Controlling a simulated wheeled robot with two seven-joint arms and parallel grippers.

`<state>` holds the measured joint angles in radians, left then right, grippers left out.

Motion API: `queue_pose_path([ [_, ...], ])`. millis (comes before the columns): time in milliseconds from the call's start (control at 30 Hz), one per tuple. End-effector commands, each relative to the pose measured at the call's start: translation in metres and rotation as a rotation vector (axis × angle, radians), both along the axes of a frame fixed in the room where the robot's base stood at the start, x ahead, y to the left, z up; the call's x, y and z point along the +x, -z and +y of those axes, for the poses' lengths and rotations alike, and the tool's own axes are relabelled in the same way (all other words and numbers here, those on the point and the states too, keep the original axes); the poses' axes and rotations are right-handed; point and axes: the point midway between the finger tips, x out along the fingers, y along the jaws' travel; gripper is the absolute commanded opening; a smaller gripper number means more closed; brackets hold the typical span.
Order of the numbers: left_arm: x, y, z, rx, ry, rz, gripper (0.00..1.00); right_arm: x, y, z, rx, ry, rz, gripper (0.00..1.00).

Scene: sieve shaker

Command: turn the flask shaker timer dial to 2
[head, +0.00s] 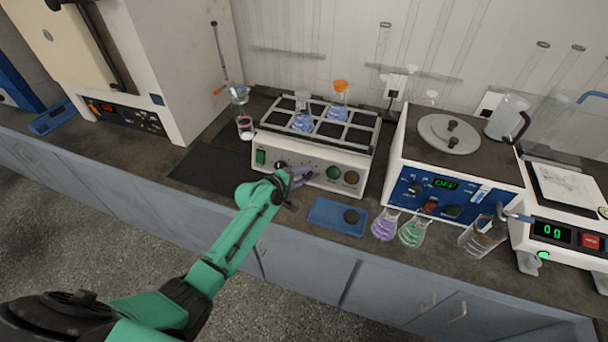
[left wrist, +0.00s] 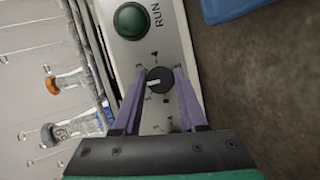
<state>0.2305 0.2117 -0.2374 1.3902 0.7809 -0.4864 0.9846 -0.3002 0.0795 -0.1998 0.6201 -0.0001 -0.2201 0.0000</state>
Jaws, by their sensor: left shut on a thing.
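The flask shaker (head: 318,155) stands at the middle of the bench, its white front panel facing me. In the left wrist view its black round dial (left wrist: 160,80) sits between the two purple fingers of my left gripper (left wrist: 161,73), which is shut on it. The dial's white pointer line points to the left in that view. In the head view my left gripper (head: 300,178) is at the panel and hides the gripped dial. My right gripper is not in view.
A green RUN button (left wrist: 131,20) is beside the dial. Two flasks stand on the shaker's platform. A blue tray (head: 325,216) lies in front, with purple (head: 384,226) and green (head: 413,232) flasks to its right. A dark mat (head: 205,170) lies left.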

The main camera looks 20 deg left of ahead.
Motion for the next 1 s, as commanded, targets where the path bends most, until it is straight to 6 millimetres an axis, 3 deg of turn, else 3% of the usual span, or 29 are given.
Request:
queue_pose_path([
  [200, 0.0, 0.001, 0.0, -0.001, 0.001, 0.001, 0.0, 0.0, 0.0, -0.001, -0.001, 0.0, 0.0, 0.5],
  [233, 0.0, 0.001, 0.0, -0.001, 0.001, 0.001, 0.49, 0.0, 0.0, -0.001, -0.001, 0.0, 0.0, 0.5],
  [300, 0.0, 0.001, 0.0, -0.001, 0.001, 0.001, 0.72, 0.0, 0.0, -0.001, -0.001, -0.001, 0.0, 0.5],
  [733, -0.007, -0.002, 0.003, -0.001, -0.001, 0.002, 0.72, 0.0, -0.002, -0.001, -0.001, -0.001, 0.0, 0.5],
  [867, -0.024, -0.011, 0.011, 0.0, 0.0, 0.001, 0.72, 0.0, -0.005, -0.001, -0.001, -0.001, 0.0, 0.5],
  [1000, -0.055, -0.025, 0.026, 0.002, 0.0, 0.002, 0.72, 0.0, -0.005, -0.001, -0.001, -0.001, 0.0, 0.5],
])
